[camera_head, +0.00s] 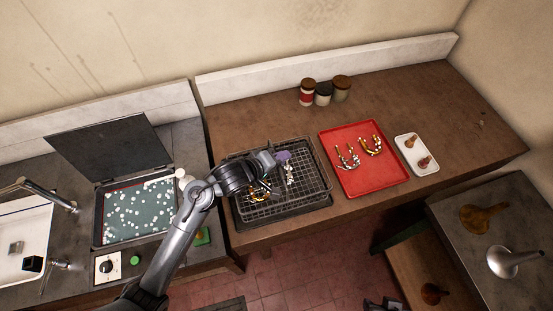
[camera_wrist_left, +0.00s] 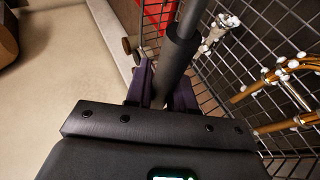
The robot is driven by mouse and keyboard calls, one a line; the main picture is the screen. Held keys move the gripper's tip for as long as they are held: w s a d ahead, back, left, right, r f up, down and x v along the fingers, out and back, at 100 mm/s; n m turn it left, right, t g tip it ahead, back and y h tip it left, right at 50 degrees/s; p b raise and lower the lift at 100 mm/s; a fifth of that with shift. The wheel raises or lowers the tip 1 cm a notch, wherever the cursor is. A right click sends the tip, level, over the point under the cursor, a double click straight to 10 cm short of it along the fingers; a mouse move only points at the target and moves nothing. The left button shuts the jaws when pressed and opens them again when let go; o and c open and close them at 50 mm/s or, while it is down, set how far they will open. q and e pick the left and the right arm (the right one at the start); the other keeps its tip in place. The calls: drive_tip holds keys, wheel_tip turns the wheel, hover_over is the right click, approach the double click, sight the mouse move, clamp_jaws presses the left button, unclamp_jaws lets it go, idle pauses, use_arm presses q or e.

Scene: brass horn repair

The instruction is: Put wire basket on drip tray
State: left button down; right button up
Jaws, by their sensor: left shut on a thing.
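The wire basket (camera_head: 318,172) is a dark mesh box holding several brass and silver horn parts (camera_head: 290,175). In the head view it lies over the dark drip tray (camera_head: 240,222), whose rim shows around the basket's lower edge; I cannot tell whether it rests there or hangs just above. My left gripper (camera_head: 272,160) is over the basket. In the left wrist view its purple fingers (camera_wrist_left: 163,88) are shut on a thick dark bar (camera_wrist_left: 182,50), the basket's handle, beside the mesh (camera_wrist_left: 280,35). Dark parts cut off at the head view's bottom edge may be my right gripper (camera_head: 384,304).
Right of the basket are a red tray (camera_head: 365,183) with horn parts and a small white tray (camera_head: 408,165). Jars (camera_head: 323,92) stand behind. An open-lidded case (camera_head: 105,228) is left. The bench's right end is mostly clear.

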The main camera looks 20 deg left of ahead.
use_arm(q)
drive_tip(key=w+a+f, duration=0.2)
drive_tip(key=w, duration=0.1)
drive_tip(key=shift+f, duration=2)
drive_tip(key=c, duration=1)
unclamp_jaws()
drive_tip(key=shift+a+f, duration=0.1)
drive_tip(key=shift+f, duration=0.1)
drive_tip(key=shift+o, duration=0.2)
drive_tip(key=shift+r, duration=0.15)
